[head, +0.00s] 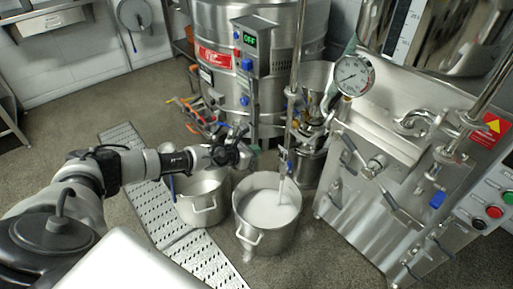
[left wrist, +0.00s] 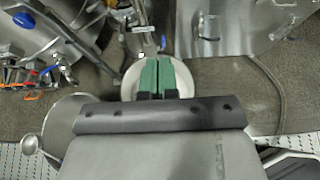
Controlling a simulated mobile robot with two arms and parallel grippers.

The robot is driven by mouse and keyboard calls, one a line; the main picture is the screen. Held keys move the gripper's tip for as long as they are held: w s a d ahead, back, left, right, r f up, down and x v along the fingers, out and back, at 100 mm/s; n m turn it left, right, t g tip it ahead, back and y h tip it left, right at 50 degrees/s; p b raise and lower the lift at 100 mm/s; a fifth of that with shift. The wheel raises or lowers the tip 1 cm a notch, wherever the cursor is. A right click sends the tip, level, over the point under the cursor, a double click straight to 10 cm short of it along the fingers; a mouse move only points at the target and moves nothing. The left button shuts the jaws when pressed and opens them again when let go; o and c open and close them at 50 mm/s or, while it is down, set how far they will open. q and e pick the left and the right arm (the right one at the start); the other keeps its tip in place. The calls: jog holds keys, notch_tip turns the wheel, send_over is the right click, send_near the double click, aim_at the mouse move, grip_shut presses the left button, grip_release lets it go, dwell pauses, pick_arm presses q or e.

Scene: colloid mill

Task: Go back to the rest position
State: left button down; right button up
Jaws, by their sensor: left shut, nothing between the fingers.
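My left arm reaches in from the left in the head view, and my left gripper (head: 243,148) hangs in the air above the pots, beside the steel tank. In the left wrist view the green fingers of the left gripper (left wrist: 157,76) are together and hold nothing. A pot of white liquid (head: 268,214) stands on the floor below and to the right of it, and its white contents show behind the fingers in the left wrist view. Another steel pot (head: 203,197) stands just left of it. My right gripper is not in view.
A large steel tank (head: 212,24) with an OFF display stands at the back. The colloid mill's steel cabinet (head: 360,190) with gauge (head: 352,76), levers and buttons fills the right. A perforated floor grate (head: 126,139) runs along the left. Grey floor (head: 75,120) is open further left.

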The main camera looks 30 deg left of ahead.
pick_arm(q)
jog(key=s+d+f+n+g+y+p, duration=0.2)
jog(key=s+f+n, duration=0.6)
jog(key=f+n, duration=0.3)
jog(key=s+d+f+n+g+y+p, duration=0.1)
jog(key=s+f+n+y, duration=0.1)
jog(key=s+f+n, duration=0.8)
jog(key=s+d+f+n+g, duration=0.2)
jog(key=s+f+n, duration=0.2)
jog(key=s, duration=0.7)
jog(key=s+d+f+n+g+p, duration=0.1)
jog(key=s+d+f+n+g, duration=0.2)
jog(key=s, duration=0.9)
jog(key=s+d+f+n+g, duration=0.2)
jog(key=s+f+n, duration=0.5)
jog(key=s, duration=0.5)
jog(key=n+g, duration=0.1)
jog(key=n, duration=0.1)
jog(key=shift+d+f+n+p, duration=0.15)
jog(key=shift+d+n+p, duration=0.15)
jog(key=shift+p, duration=0.05)
